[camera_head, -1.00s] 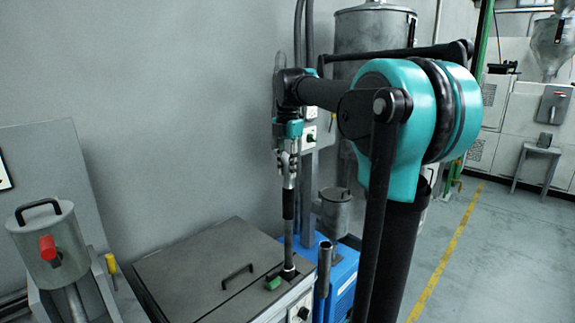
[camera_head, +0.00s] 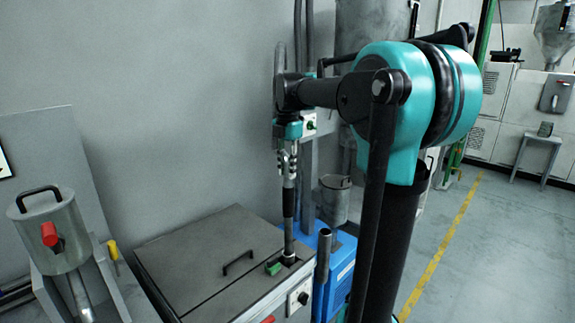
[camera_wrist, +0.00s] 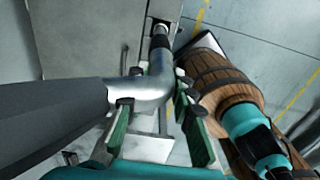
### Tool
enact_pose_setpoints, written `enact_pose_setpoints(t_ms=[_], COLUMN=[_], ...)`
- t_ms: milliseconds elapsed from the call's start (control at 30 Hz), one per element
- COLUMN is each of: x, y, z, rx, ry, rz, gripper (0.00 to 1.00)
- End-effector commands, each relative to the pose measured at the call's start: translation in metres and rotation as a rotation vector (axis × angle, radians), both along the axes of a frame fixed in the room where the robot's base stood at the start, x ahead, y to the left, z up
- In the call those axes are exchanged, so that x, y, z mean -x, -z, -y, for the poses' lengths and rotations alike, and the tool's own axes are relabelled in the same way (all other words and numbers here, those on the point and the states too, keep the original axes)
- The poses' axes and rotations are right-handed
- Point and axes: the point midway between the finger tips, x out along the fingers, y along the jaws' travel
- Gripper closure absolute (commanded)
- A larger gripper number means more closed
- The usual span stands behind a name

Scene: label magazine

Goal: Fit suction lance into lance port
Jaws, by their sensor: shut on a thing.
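The suction lance (camera_head: 288,228) hangs upright in my gripper (camera_head: 288,150) in the head view, with a dark sleeve on its silver tube. Its lower end enters the dark lance port (camera_head: 288,258) at the right corner of the grey lid; how deep it sits is hidden. In the wrist view, the green-padded fingers of my gripper (camera_wrist: 155,118) are shut around the lance's bent silver pipe (camera_wrist: 157,85). A thick grey hose (camera_wrist: 55,105) runs left from the bend. The tube runs away from the camera toward the lid.
The lid (camera_head: 190,250) has a black handle (camera_head: 238,262) and a green piece (camera_head: 273,268) close beside the port. An open upright pipe (camera_head: 322,255) and a blue unit (camera_head: 340,265) stand just right. A metal canister with a red knob (camera_head: 49,233) stands at left.

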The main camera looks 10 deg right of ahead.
Motion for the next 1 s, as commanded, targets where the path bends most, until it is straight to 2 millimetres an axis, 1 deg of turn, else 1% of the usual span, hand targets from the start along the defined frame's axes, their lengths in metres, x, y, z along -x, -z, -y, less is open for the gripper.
enact_pose_setpoints(t_ms=[1000], x=[0.0], y=[0.042], z=[0.0], rx=[0.0], ry=[0.0], rz=[0.0], gripper=[1.0])
